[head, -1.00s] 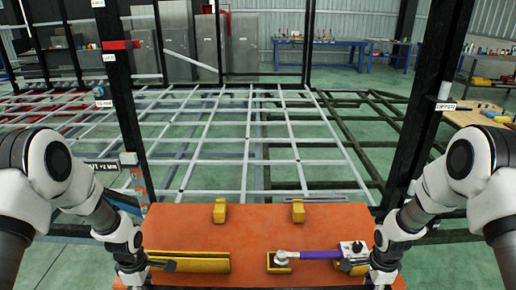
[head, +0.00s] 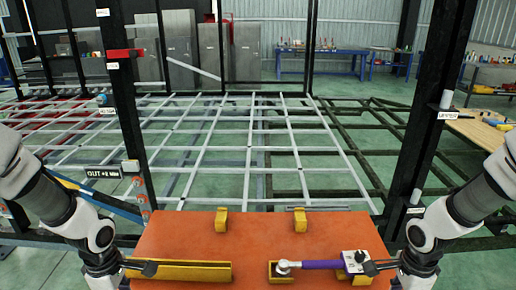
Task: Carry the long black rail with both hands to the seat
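No loose long black rail can be told apart in the head view; the black bars I see are a tall upright post at the left (head: 121,110) and another at the right (head: 425,110). I cannot tell which part is the seat. My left gripper (head: 150,268) is low over the left end of a long yellow tray (head: 195,272) on the orange bench (head: 250,240). My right gripper (head: 370,268) is at the right end of a purple-handled tool (head: 322,265). Its contact with the tool is unclear. The finger gaps are too small to judge.
Two small yellow blocks (head: 221,223) (head: 300,220) stand at the bench's far edge. A low grid of pale bars (head: 248,147) covers the floor behind. A sign (head: 103,172) hangs by the left post. A wooden-topped table (head: 480,130) is at the right.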

